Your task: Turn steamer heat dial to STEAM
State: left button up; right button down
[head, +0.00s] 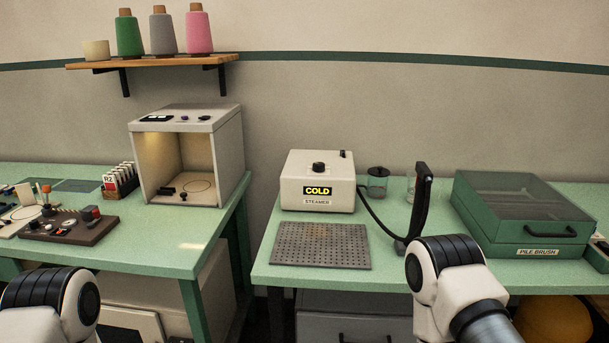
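The steamer (295,188) is a cream box on the right-hand green table. Its label reads STEAMER, and a small display (318,191) above the label shows COLD in yellow letters. A black round dial (318,168) sits on its top face near the front edge. A small dark switch stands at the back right of its top. A black hose runs from its right side toward an upright black steam wand (420,198). Links of my two arms show at the bottom left and bottom right, but neither gripper is in view. Nothing touches the dial.
A grey perforated plate (321,246) lies in front of the steamer. Glass jars (377,184) stand right of it, then a green PILE BRUSH case (520,213). A gap separates the left table, which bears a lit booth (222,155). A yarn shelf (150,60) hangs above.

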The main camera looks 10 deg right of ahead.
aim_at(317, 166)
jog(key=i+z, duration=0.5)
jog(key=z, duration=0.2)
